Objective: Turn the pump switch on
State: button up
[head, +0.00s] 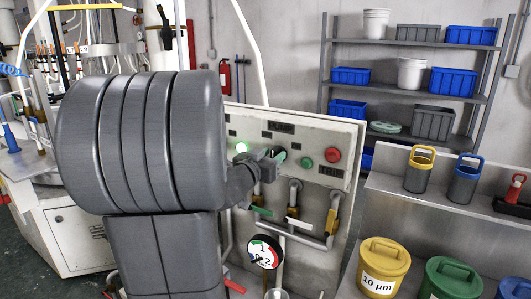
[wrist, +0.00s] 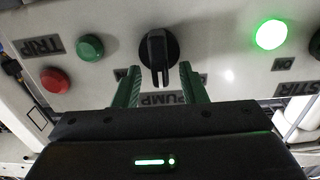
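The pump switch (wrist: 158,48) is a black rotary knob on a pale panel. Its grip ridge stands upright in the wrist view, where the PUMP label (wrist: 160,99) appears upside down. My gripper (wrist: 158,80) has two green fingers, one on each side of the knob's lower end. Gaps show between the fingers and the ridge, so it is open and not clamped. In the head view my gripper (head: 271,161) is at the panel below the PUMP label (head: 281,127). My wrist and gripper hide most of the knob there.
On the panel (head: 340,135) are a green button (head: 305,162), a red button (head: 333,155) and a lit green lamp (head: 241,147). Pipes with valves and a gauge (head: 264,251) are below. A bench with lidded containers (head: 384,268) stands at right, shelves (head: 409,98) behind.

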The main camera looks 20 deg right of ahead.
jog(key=shift+x, duration=1.15)
grip_shut()
jog(key=shift+m, duration=0.4)
jog(key=m, duration=0.2)
jog(key=m+b, duration=0.1)
jog(key=m, duration=0.1)
jog(key=m+b, duration=0.1)
jog(key=shift+s+d+f+m, duration=0.25)
jog(key=shift+s+m, duration=0.05)
jog(key=shift+m, duration=0.1)
jog(key=m+b, duration=0.1)
jog(key=m, duration=0.1)
jog(key=m+b, duration=0.1)
jog(key=m, duration=0.2)
jog(key=shift+s+d+f+b, duration=0.15)
jog(key=shift+b, duration=0.15)
jog(key=shift+m, duration=0.3)
